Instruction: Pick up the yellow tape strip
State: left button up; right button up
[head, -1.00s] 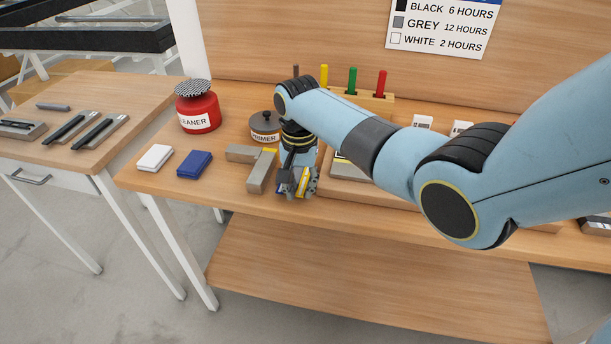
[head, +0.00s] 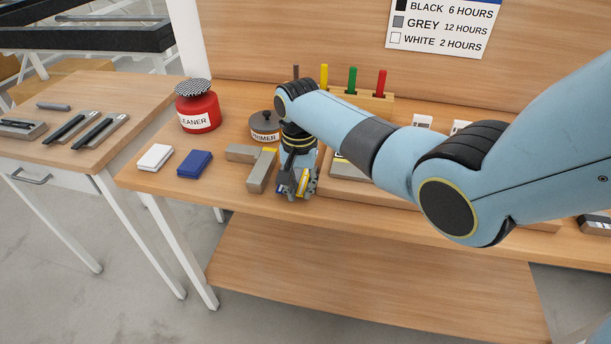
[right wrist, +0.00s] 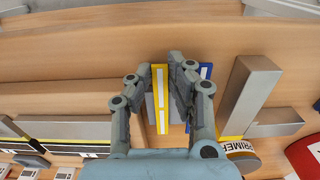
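The yellow tape strip (right wrist: 160,98) has a white centre line and shows between the two fingers of my right gripper (right wrist: 161,68) in the right wrist view. The fingers are close on both sides of it; contact is unclear. In the head view the yellow strip (head: 303,180) is partly hidden by my right gripper (head: 298,190), which points down near the bench's front edge. A blue strip (right wrist: 206,71) is just right of the right finger in the wrist view. Grey material shows behind the yellow strip. My left gripper is out of view.
A grey angled block (head: 258,176) with a yellow mark is close to the left of the gripper. The primer tin (head: 265,127) is behind it. A blue pad (head: 195,164), a white pad (head: 155,158) and a red cleaner can (head: 198,111) stand further left.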

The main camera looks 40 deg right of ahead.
jog(key=shift+r, duration=0.15)
jog(key=shift+c, duration=0.4)
jog(key=shift+r, duration=0.3)
notch_tip(320, 180, up, 3)
jog(key=shift+w+r, duration=0.1)
jog(key=shift+r, duration=0.05)
jog(key=s+a+r+p, duration=0.3)
jog(key=s+r, duration=0.8)
jog(key=shift+s+r+p, duration=0.15)
jog(key=shift+s+p, duration=0.05)
jog(key=shift+p, duration=0.1)
dwell(0.4)
